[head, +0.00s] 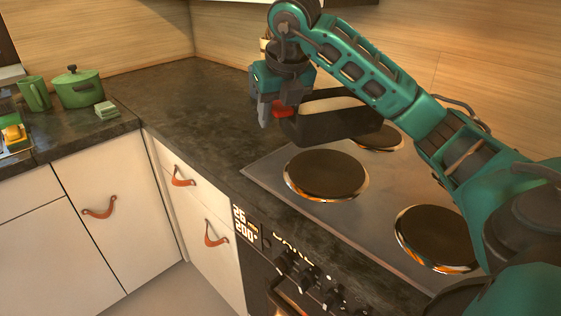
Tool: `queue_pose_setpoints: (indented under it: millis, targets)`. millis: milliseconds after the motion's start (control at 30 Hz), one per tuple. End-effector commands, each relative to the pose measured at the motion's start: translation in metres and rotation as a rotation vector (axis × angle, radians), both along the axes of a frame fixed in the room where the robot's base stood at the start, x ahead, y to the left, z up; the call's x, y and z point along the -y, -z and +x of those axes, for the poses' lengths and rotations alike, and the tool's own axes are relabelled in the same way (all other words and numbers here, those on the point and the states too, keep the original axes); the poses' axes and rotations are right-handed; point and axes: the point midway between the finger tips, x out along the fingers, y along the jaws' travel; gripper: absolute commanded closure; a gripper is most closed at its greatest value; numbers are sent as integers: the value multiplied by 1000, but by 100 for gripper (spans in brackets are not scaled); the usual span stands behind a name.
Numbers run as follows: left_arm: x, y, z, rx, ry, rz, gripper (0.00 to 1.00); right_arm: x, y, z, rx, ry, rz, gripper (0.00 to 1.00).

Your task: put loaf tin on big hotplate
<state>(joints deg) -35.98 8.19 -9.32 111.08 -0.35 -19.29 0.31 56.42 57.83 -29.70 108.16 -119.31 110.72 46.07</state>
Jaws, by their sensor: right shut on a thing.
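My right gripper (273,113) is shut on the loaf tin (338,127), at the tin's left end in the head view. The tin is long and dark with a pale inside, and my right arm hides part of it. The tin appears raised over the far left of the hob. The big hotplate seems to be the front-left one (326,175), a dark bare disc just below the tin in the picture. My left gripper is out of view.
Another bare hotplate (436,236) lies front right on the hob, and one (379,138) is partly hidden behind the tin. A green pot (78,89) and green jug (36,94) stand on the left counter. The corner worktop (185,106) is clear.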

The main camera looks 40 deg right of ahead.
Motion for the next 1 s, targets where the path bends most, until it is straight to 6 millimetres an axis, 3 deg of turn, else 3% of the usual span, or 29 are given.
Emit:
queue_pose_setpoints:
  millis: [100,300,533,767,967,1000]
  targets:
    - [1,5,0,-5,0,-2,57,1,29,-1,-1,0,-2,100]
    - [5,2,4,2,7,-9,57,1,58,0,3,1,-3,100]
    - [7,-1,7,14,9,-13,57,1,71,0,4,-1,-2,100]
    - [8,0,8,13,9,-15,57,0,100,0,3,-1,-1,100]
    - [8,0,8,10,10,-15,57,1,102,0,4,-1,-2,100]
    - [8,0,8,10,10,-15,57,0,104,0,-1,0,1,54]
